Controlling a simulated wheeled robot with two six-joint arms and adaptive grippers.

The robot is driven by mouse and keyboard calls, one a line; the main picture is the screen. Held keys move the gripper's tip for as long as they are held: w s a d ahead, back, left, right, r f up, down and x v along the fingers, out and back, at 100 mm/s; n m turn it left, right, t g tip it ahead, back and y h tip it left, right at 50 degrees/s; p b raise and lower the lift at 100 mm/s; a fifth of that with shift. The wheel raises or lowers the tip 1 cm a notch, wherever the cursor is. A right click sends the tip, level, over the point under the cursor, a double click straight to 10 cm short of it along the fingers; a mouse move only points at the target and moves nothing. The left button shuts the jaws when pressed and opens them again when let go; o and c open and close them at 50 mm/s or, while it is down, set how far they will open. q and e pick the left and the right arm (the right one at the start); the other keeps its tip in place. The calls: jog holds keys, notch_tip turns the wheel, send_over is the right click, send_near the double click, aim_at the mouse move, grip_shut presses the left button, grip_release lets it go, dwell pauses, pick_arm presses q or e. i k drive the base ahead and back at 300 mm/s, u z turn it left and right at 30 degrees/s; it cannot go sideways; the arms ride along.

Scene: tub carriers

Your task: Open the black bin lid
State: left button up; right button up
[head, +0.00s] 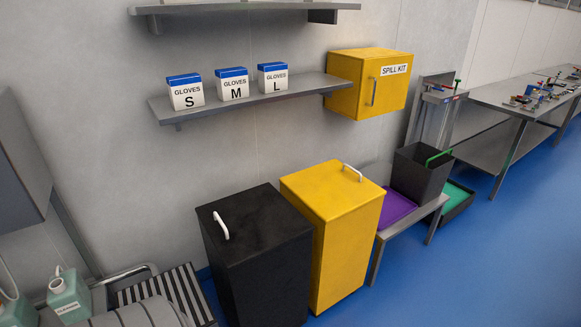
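The black bin (262,275) stands on the floor left of the yellow bin. Its flat black lid (255,215) lies closed on top, with a white handle (221,225) near the lid's left edge. Neither of my grippers is in view, so nothing of mine shows at the handle or the lid.
A yellow bin (345,250) with a closed lid stands close on the right. A wall shelf (240,108) with glove boxes and a yellow spill kit cabinet (382,95) hang above. A striped grate (170,288) and green cleaner bottle (68,292) are at lower left. Blue floor is free at right.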

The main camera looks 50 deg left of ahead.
aim_at(243, 226)
jog(key=z, duration=0.05)
jog(key=i, duration=2.25)
jog(key=u, duration=1.25)
jog(key=i, duration=0.7)
jog(key=u, duration=0.9)
